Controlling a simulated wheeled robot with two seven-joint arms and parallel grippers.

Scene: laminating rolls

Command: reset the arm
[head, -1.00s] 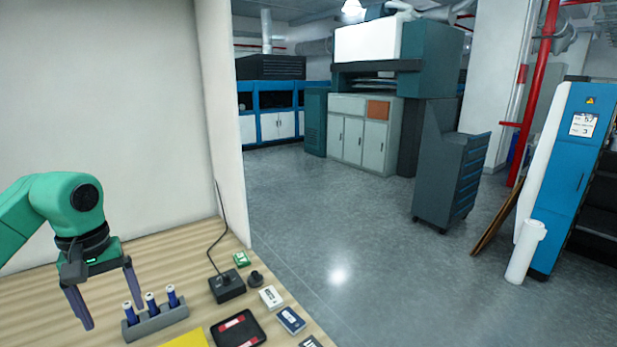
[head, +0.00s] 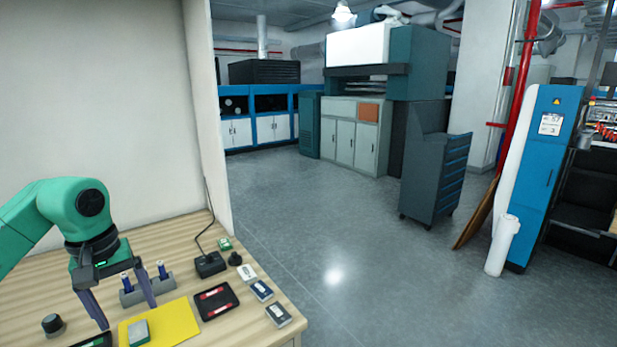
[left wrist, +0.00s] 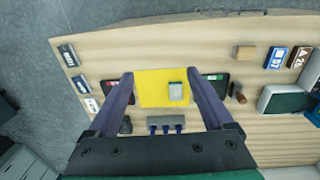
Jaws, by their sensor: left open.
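My left gripper (head: 128,314) is open and empty, fingers pointing down above the wooden table. It hangs in front of a grey rack (head: 133,297) holding blue cylinders; one finger covers part of the rack. In the left wrist view, the open left gripper (left wrist: 160,77) spans a yellow sheet (left wrist: 150,90) with a small grey-green block (left wrist: 176,92) on it. The rack (left wrist: 165,121) with three cylinders lies nearer the wrist there. The yellow sheet also shows in the head view (head: 180,322). My right gripper is not in view.
A black tray with red pieces (head: 215,301), a black box with a cable (head: 210,264) and several small cards stand right of the rack. A dark knob (head: 53,324) is at front left. A wall (head: 110,110) rises behind the table. Open floor lies right.

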